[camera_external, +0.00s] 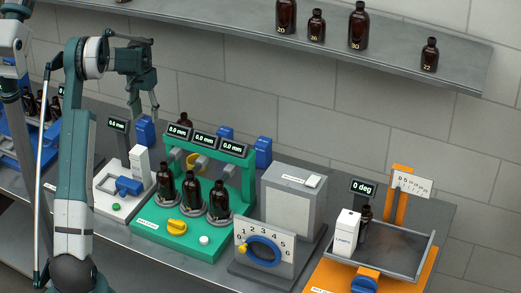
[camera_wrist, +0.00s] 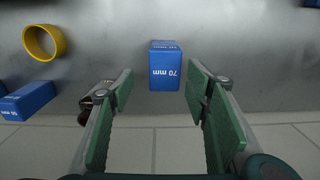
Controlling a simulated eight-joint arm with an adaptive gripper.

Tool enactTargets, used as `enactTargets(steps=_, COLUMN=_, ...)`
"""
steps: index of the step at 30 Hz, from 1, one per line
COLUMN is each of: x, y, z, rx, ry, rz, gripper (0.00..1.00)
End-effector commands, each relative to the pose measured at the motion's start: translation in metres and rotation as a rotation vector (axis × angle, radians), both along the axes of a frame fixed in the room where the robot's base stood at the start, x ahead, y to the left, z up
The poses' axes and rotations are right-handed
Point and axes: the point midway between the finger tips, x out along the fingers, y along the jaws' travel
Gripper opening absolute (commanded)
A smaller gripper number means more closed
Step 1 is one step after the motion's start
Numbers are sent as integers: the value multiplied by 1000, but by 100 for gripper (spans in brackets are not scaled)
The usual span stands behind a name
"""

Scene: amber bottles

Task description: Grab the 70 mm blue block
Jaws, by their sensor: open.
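The blue block marked "70 mm" (camera_wrist: 166,72) stands on the grey surface in the wrist view, centred between my fingers and a little beyond their tips. In the external view, a blue block below my fingertips (camera_external: 145,131) appears to be the same one; its label is not readable there. My gripper (camera_external: 144,110) points down behind the white device. Its green-padded fingers (camera_wrist: 160,86) are spread wide and empty, with the block apart from both pads.
Another blue block (camera_wrist: 28,101) and a yellow ring (camera_wrist: 44,42) lie to the left in the wrist view. A brown bottle (camera_wrist: 90,103) is partly hidden by the left finger. The wall is close. A green stand with bottles (camera_external: 180,235) and a white device (camera_external: 110,182) stand in front.

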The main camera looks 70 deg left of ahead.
Motion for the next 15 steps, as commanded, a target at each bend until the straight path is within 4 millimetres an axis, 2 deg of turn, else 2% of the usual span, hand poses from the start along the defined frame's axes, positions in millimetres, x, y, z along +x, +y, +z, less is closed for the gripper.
enactTargets(steps=4, x=-7, y=6, z=-5, rx=-4, ry=2, rz=6, gripper=48)
enactTargets(steps=15, x=-6, y=6, z=-6, rx=-4, ry=2, rz=6, gripper=48)
